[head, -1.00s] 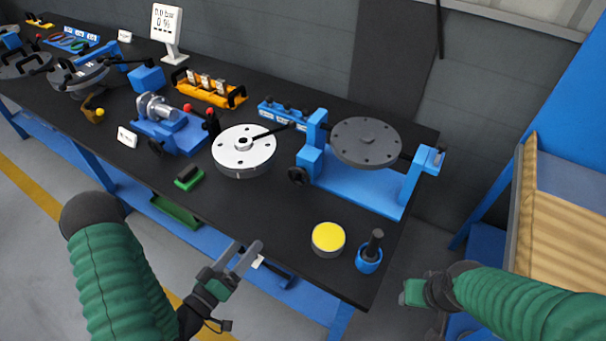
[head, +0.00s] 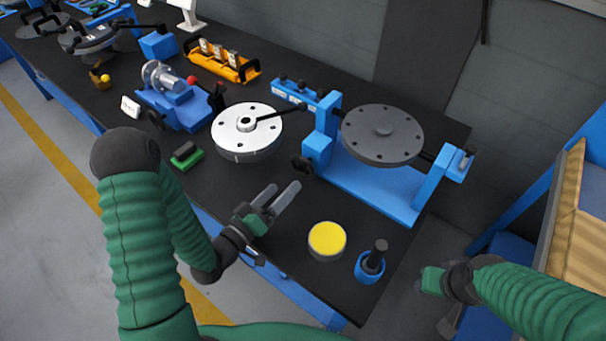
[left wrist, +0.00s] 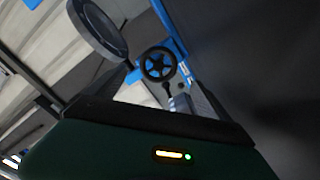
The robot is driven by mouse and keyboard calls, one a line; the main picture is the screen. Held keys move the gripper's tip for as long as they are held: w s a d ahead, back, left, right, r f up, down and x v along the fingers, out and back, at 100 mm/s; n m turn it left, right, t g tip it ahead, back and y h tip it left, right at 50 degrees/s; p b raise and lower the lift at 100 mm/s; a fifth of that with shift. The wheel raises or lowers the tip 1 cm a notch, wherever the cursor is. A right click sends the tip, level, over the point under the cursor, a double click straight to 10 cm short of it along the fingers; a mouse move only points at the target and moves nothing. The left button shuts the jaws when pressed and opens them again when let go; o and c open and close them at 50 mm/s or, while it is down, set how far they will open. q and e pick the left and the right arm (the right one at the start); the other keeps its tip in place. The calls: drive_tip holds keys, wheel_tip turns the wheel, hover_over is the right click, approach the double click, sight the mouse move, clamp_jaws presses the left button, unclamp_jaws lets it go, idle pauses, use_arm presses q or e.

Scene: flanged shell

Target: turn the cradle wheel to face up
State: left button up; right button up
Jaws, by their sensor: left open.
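The blue cradle (head: 375,182) stands at the right end of the bench and carries a dark round flanged disc (head: 383,135), its bolt-holed face upward. The cradle's small black wheel (head: 302,165) is on its left side. In the left wrist view the wheel (left wrist: 158,64) shows face-on ahead, with the disc (left wrist: 98,28) at upper left. My left gripper (head: 284,187) is open and empty over the bench's front part, just below and left of the wheel, apart from it. My right gripper (head: 436,298) is off the bench at lower right; its fingers are unclear.
A white-topped disc (head: 246,130) with a black handle lies left of the cradle. A yellow-topped tin (head: 327,240) and a blue pot with a black tool (head: 370,264) stand near the front right corner. A green block (head: 187,155) lies near the front edge.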

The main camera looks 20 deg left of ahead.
sight(301, 170)
use_arm(q)
drive_tip(key=w+b, duration=0.1)
drive_tip(key=b, duration=0.1)
drive_tip(key=w+d+b, duration=0.1)
drive_tip(key=b, duration=0.1)
drive_tip(key=w+f+b, duration=0.1)
drive_tip(key=shift+w+d+b, duration=0.35)
drive_tip(key=shift+b, duration=0.05)
drive_tip(key=x, duration=0.4)
drive_tip(key=r+x, duration=0.1)
drive_tip(key=shift+w, duration=0.4)
drive_tip(key=shift+d, duration=0.1)
drive_tip(key=c, duration=1.4)
drive_tip(key=shift+o, duration=0.2)
